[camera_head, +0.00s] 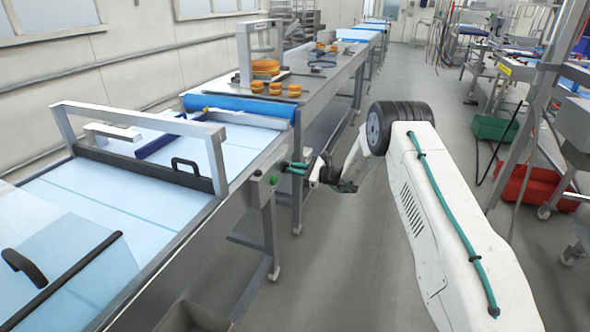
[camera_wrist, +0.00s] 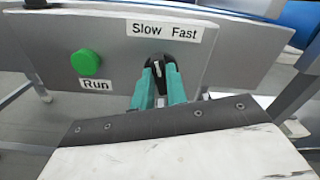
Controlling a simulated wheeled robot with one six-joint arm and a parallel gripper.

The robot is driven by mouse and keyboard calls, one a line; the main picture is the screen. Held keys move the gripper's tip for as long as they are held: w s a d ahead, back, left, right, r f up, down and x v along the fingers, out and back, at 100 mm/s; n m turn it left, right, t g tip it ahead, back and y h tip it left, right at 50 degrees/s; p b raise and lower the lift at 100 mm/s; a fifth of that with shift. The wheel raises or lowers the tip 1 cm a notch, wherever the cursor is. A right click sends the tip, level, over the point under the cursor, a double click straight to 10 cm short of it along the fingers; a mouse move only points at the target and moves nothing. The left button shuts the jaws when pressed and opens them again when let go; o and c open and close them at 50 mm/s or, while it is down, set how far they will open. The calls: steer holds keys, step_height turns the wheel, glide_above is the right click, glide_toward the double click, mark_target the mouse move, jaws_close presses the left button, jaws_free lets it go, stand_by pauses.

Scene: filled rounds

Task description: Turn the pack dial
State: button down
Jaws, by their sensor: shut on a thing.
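The pack dial (camera_wrist: 157,70) is a dark round knob with a pale pointer mark. It sits on a grey panel (camera_wrist: 225,65) under a label reading "Slow Fast" (camera_wrist: 164,31). My gripper (camera_wrist: 159,75) has teal fingers, one on each side of the dial, shut on it. The fingers hide part of the dial, and I cannot tell exactly which label its mark points to. In the head view, my gripper (camera_head: 290,167) reaches the side of the conveyor from the right, and the dial is hidden there.
A green button (camera_wrist: 85,63) labelled "Run" is left of the dial. The conveyor (camera_head: 110,205) has a blue belt and metal frame. Orange round cakes (camera_head: 266,68) stand on the table beyond. Red (camera_head: 528,187) and green (camera_head: 495,129) crates lie right. The aisle floor is clear.

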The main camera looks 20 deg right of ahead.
steer(key=shift+s+f+n, duration=0.1)
steer(key=shift+s+n, duration=0.05)
steer(key=shift+n, duration=0.95)
steer(key=c, duration=1.4)
jaws_free()
steer(key=v, duration=0.8)
steer(key=shift+a, duration=0.15)
